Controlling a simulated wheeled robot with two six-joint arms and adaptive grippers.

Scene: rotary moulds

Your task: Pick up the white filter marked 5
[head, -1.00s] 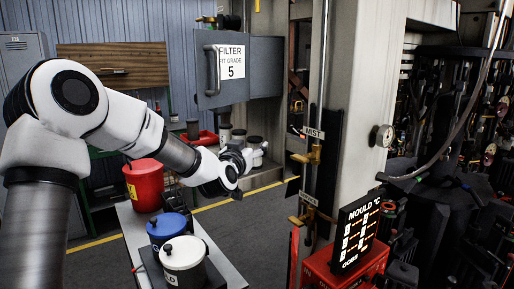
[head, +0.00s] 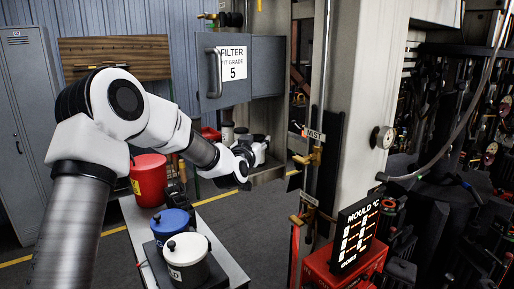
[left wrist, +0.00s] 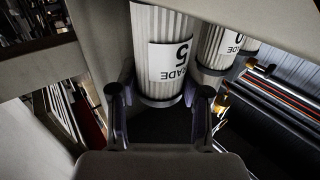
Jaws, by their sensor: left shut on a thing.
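Other white filters (left wrist: 217,45) stand beside the held one, one with a label ending in 0. My right gripper is not in view.
The grey cabinet door (head: 222,80) is open, its sign reading "FILTER FIT GRADE 5". A red bucket (head: 149,180), a blue-lidded pot (head: 171,222) and a white pot (head: 187,262) stand below my left arm. A metal column (head: 355,150) rises to the right.

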